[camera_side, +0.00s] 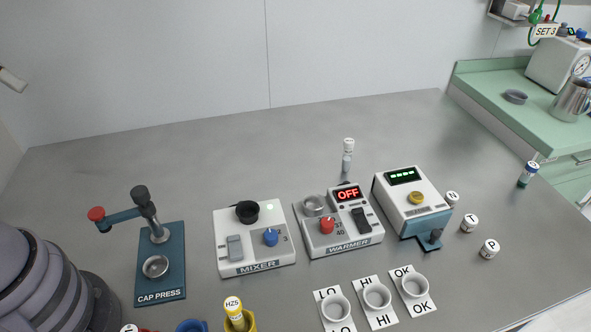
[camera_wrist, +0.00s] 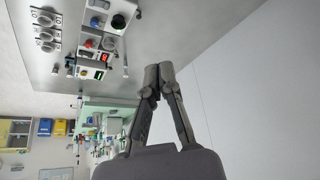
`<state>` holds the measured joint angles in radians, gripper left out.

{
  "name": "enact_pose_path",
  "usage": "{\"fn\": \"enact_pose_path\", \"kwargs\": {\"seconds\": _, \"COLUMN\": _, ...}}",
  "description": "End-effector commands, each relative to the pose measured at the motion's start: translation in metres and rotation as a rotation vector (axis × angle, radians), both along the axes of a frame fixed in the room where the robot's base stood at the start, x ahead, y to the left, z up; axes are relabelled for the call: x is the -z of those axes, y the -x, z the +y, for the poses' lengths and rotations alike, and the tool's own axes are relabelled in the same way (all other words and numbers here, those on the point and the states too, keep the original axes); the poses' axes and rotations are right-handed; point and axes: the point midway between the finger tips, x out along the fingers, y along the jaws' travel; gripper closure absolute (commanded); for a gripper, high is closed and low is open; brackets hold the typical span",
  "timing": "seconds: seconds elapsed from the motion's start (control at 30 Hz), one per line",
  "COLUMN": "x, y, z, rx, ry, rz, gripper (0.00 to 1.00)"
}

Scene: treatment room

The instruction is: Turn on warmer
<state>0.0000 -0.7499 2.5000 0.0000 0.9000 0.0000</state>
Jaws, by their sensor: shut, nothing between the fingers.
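The warmer (camera_side: 341,242) is a white box with a "WARMER" label, standing in the middle of the grey table. Its display (camera_side: 347,194) reads "OFF" in red. It has a red knob (camera_side: 327,225) beside the numbers 37 and 40, a black rocker switch (camera_side: 361,219) at the right, and a round metal well (camera_side: 313,205) at the back left. It also shows small in the wrist view (camera_wrist: 108,55). My gripper (camera_wrist: 152,75) is shut and empty in the wrist view, apart from the warmer.
The mixer (camera_side: 256,258) stands close left of the warmer, and a white-and-blue device (camera_side: 412,213) with a green display close right. A capped tube (camera_side: 347,157) stands behind. Labelled cups (camera_side: 377,296) stand in front. The cap press (camera_side: 160,290) is at left. The table's back is clear.

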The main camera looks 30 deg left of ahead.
Motion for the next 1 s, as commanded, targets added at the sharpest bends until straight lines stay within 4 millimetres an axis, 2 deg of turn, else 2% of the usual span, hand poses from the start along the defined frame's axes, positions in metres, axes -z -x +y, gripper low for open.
{"fn": "enact_pose_path", "kwargs": {"seconds": 0.13, "x": 0.0, "y": -0.004, "z": -0.001, "rx": 0.008, "ry": -0.001, "rz": -0.001, "gripper": 1.0}}
{"fn": "enact_pose_path", "kwargs": {"seconds": 0.23, "x": -0.002, "y": -0.02, "z": -0.005, "rx": 0.036, "ry": -0.005, "rz": -0.008, "gripper": 1.0}}
{"fn": "enact_pose_path", "kwargs": {"seconds": 0.37, "x": -0.001, "y": -0.062, "z": -0.018, "rx": 0.109, "ry": -0.015, "rz": -0.03, "gripper": 1.0}}
{"fn": "enact_pose_path", "kwargs": {"seconds": 0.47, "x": 0.005, "y": -0.104, "z": -0.036, "rx": 0.184, "ry": -0.025, "rz": -0.057, "gripper": 1.0}}
{"fn": "enact_pose_path", "kwargs": {"seconds": 0.57, "x": 0.016, "y": -0.145, "z": -0.06, "rx": 0.26, "ry": -0.031, "rz": -0.089, "gripper": 1.0}}
{"fn": "enact_pose_path", "kwargs": {"seconds": 0.7, "x": 0.041, "y": -0.195, "z": -0.101, "rx": 0.368, "ry": -0.038, "rz": -0.133, "gripper": 1.0}}
{"fn": "enact_pose_path", "kwargs": {"seconds": 0.87, "x": 0.084, "y": -0.24, "z": -0.157, "rx": 0.49, "ry": -0.041, "rz": -0.183, "gripper": 1.0}}
{"fn": "enact_pose_path", "kwargs": {"seconds": 1.0, "x": 0.131, "y": -0.265, "z": -0.209, "rx": 0.596, "ry": -0.038, "rz": -0.229, "gripper": 1.0}}
